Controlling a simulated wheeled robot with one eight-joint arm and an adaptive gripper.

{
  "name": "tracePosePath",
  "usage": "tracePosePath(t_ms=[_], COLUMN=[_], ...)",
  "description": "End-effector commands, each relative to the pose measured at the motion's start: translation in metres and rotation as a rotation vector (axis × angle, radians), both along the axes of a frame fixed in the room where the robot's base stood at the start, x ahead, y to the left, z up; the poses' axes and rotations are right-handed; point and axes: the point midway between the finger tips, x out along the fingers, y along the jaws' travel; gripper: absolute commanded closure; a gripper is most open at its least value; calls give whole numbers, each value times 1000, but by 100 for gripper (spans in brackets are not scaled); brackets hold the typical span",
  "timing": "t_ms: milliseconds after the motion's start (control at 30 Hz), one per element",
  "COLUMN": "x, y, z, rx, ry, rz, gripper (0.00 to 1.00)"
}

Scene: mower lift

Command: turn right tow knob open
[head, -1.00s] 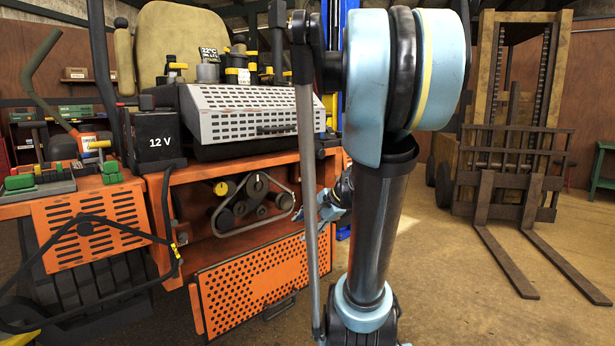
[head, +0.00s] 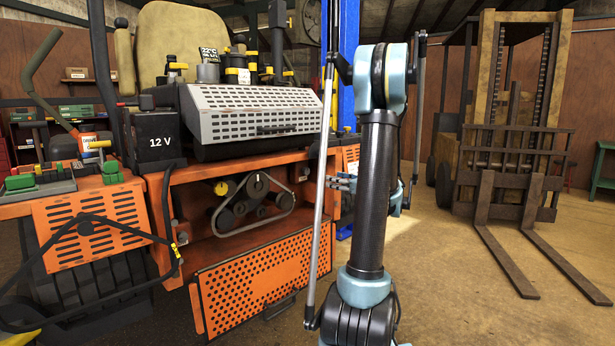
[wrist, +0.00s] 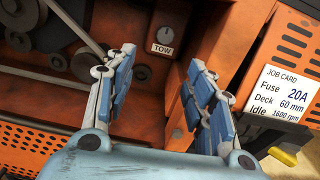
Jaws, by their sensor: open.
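My gripper (wrist: 160,60) is open and empty. Its two blue-padded fingers stand left and right of the knob's line in the picture, with the knob beyond the gap and apart from them. In the head view my gripper (head: 342,183) is at the right end of the mower, partly behind my arm. I cannot make out the tow knob in that view.
A job card (wrist: 286,92) is on the orange panel to the right. A yellow-tipped black part (wrist: 284,157) sits below it. Belt and pulleys (head: 252,205) lie left in the open bay. A perforated orange panel (head: 262,285) hangs below. A forklift (head: 510,130) stands right, with open floor before it.

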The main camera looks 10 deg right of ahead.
Motion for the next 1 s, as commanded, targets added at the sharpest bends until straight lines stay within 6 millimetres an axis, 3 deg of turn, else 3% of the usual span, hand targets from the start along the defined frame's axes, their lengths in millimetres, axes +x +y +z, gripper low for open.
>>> tracePosePath(t_ms=[100, 267, 1000], x=[5, 15, 116], y=[-6, 1, 76], z=[0, 1, 0], rx=[34, 40, 36], ry=[2, 3, 3], rz=[-9, -9, -8], gripper=[51, 51, 51])
